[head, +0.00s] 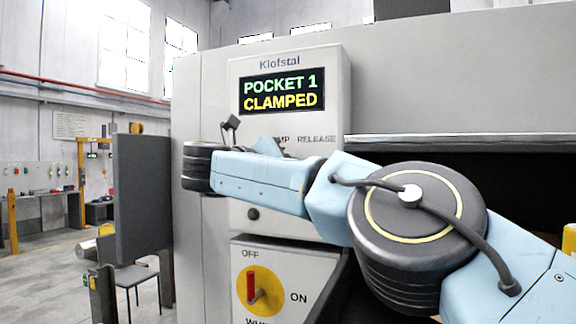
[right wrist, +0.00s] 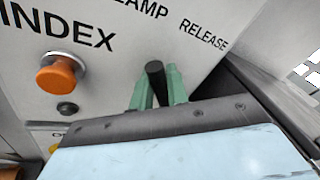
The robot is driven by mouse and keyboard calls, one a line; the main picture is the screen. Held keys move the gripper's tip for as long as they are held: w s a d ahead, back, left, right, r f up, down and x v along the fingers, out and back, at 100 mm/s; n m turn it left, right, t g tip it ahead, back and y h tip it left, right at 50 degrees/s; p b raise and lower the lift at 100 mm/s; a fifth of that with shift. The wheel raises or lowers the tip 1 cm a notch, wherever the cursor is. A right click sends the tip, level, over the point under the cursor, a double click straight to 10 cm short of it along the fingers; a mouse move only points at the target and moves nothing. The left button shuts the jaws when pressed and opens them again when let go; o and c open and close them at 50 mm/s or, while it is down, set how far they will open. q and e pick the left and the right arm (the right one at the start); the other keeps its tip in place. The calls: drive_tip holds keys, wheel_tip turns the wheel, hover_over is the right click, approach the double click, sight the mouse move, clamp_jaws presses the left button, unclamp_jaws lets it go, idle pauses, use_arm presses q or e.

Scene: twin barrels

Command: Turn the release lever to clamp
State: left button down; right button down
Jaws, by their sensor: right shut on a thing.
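The release lever (right wrist: 155,72) is a short black bar with a rounded end on the grey panel, below the CLAMP and RELEASE labels in the right wrist view. My right gripper (right wrist: 160,85) has its green fingers on either side of the lever and is shut on it. In the head view my right arm crosses in front of the panel and hides the lever and the fingers. The display (head: 282,93) reads POCKET 1 CLAMPED. My left gripper is in neither view.
An orange button (right wrist: 60,75) under INDEX and a small dark knob (right wrist: 67,108) sit left of the lever. Below, a red rotary switch (head: 252,287) on a yellow disc stands between OFF and ON. A dark panel (head: 143,205) stands at the left.

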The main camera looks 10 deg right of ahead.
drive_tip(key=shift+w+a+f+n, duration=0.1)
drive_tip(key=shift+a+n, duration=0.1)
drive_tip(key=shift+n, duration=0.3)
drive_tip(key=c, duration=1.4)
unclamp_jaws()
drive_tip(key=b+v, duration=0.1)
drive_tip(key=v, duration=0.3)
drive_tip(key=b+v, duration=0.1)
drive_tip(key=v, duration=0.4)
drive_tip(key=b+v, duration=0.2)
drive_tip(key=v, duration=0.2)
drive_tip(key=shift+a+f, duration=0.2)
drive_tip(key=shift+f, duration=0.1)
